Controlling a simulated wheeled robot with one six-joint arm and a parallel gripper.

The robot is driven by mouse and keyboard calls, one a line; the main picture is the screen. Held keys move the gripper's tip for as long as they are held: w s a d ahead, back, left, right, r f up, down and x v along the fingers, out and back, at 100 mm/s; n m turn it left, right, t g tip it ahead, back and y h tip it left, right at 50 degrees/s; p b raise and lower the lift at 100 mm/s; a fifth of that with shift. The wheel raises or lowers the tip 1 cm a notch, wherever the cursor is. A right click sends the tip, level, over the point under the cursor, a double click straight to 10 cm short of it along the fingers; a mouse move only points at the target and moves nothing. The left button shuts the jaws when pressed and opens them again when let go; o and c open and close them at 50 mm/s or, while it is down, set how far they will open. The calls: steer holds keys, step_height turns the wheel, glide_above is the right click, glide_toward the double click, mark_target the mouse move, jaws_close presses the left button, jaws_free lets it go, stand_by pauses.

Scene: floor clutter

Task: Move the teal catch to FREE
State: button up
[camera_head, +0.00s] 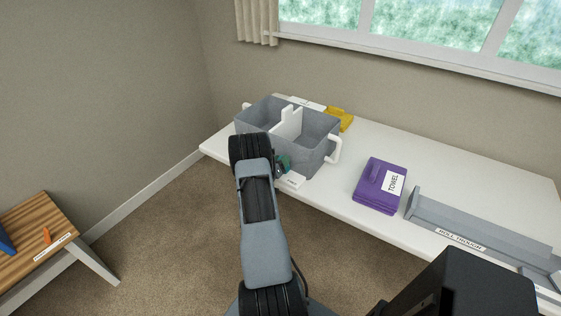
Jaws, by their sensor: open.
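A small teal part (285,162), which looks like the teal catch, shows at the front of the grey two-part bin (315,158). Its position and any FREE mark cannot be read at this size. My arm reaches up from the bottom and covers the bin's front left. The dark end of my gripper (280,170) shows beside the teal part, mostly hidden behind my arm. It is open; whether it touches the teal part cannot be told. A small white label (292,181) lies just below, its text too small to read.
The bin has white handles (333,149) and stands on a white table (330,197). A yellow object (342,118) is behind it. A purple folded towel (378,186) and a grey roll trough (480,232) are to the right. A wooden bench (30,235) stands left; carpet between is clear.

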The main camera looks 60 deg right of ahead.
steer(key=shift+c, duration=0.3)
jaws_close()
